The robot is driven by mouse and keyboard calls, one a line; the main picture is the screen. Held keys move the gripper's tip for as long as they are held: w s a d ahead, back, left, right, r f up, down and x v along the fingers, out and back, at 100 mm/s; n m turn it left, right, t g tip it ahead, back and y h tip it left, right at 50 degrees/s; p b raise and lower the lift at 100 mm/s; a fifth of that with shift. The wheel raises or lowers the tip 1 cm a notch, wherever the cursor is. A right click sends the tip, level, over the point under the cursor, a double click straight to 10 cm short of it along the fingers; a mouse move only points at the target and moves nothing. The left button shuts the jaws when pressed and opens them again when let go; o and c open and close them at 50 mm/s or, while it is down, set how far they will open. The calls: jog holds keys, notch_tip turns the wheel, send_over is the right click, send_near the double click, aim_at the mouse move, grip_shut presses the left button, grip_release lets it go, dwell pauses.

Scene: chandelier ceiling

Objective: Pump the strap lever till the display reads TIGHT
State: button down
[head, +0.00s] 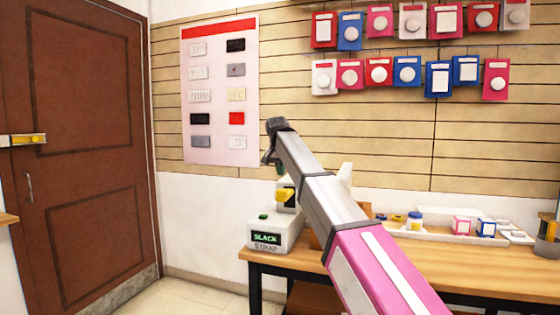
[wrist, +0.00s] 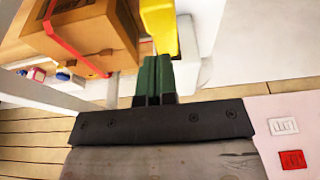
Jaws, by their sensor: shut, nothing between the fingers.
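The white strap device (head: 262,238) stands at the left end of the wooden bench. Its display (head: 265,237) reads SLACK, above the label STRAP. The yellow lever (head: 284,195) sticks out at the device's upper part; in the wrist view the lever (wrist: 159,28) is just beyond my fingertips. My gripper (head: 270,160) is above the lever in the head view. In the wrist view its green fingers (wrist: 154,72) are shut together and empty. I cannot tell whether they touch the lever. A cardboard box (wrist: 85,35) with a red strap (wrist: 75,45) is beside the lever, mostly hidden by my arm in the head view.
The bench (head: 455,265) holds a tray (head: 440,236) with small jars and boxes at right. A green button (head: 263,216) is on the device's top. A board with small plates (head: 220,90) and several coloured switches (head: 408,70) hang on the wall. A brown door (head: 75,150) is at left.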

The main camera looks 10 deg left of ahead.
aim_at(282, 190)
jog(key=shift+s+x, duration=0.2)
jog(key=shift+x, duration=0.7)
jog(key=shift+s+x, duration=0.2)
jog(key=shift+x, duration=0.65)
jog(key=shift+s+x, duration=0.15)
jog(key=shift+x, duration=0.75)
jog(key=shift+f, duration=0.1)
